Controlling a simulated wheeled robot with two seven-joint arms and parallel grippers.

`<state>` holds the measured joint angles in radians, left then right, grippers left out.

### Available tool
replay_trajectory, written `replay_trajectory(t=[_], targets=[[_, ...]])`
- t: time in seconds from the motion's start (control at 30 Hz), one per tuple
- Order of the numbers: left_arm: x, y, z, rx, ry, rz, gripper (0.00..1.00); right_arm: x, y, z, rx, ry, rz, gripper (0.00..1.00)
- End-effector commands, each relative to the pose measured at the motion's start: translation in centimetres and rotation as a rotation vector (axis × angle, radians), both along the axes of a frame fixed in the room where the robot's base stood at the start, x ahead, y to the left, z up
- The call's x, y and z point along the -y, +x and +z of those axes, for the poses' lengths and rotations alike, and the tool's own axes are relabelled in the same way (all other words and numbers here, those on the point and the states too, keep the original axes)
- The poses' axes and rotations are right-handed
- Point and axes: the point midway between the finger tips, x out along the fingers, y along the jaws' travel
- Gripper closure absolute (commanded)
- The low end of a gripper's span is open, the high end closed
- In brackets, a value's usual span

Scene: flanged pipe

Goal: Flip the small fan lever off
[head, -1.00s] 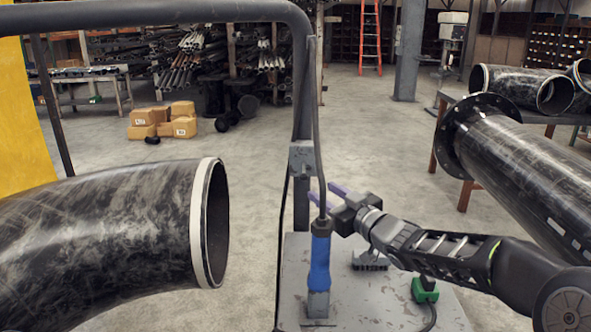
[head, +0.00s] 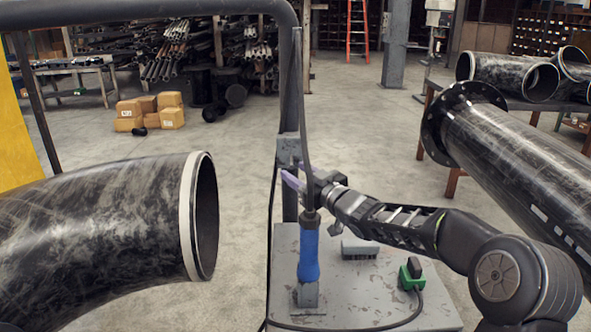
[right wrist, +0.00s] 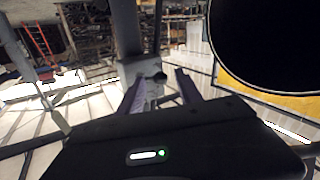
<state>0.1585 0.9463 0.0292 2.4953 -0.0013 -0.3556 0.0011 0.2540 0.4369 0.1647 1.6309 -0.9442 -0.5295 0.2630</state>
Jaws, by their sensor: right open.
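A small grey box (head: 288,150) is fixed to the upright post. In the right wrist view a small dark lever or knob (right wrist: 158,77) shows on the grey box face (right wrist: 143,92), between the fingers. My right gripper (head: 291,176) has purple fingers pointing at the post, just below and in front of the box. In the right wrist view the fingers (right wrist: 157,88) are spread apart with nothing between them; contact with the lever cannot be told. The lever is too small or hidden to make out in the head view. My left gripper is out of view.
A blue-handled tool (head: 308,256) stands upright on the grey plate (head: 350,300), below my right gripper. A green connector (head: 411,274) and a grey block (head: 360,249) are also there. A large elbow pipe (head: 110,225) is at left, a flanged pipe (head: 520,165) at right.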

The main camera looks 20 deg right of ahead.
Motion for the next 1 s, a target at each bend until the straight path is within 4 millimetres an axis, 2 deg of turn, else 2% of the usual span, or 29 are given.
replay_trajectory(t=[0.1,0.37,0.9,1.0], targets=[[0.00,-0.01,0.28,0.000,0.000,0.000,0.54,-0.37,0.81,0.04,0.000,0.001,0.001,0.58],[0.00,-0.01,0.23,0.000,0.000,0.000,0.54,-0.41,0.95,-0.04,0.000,0.000,0.000,0.58],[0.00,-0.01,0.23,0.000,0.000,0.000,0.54,-0.46,0.91,-0.03,0.000,0.000,0.002,1.00],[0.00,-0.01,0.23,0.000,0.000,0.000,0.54,-0.49,0.91,-0.03,0.000,0.000,0.002,1.00]])
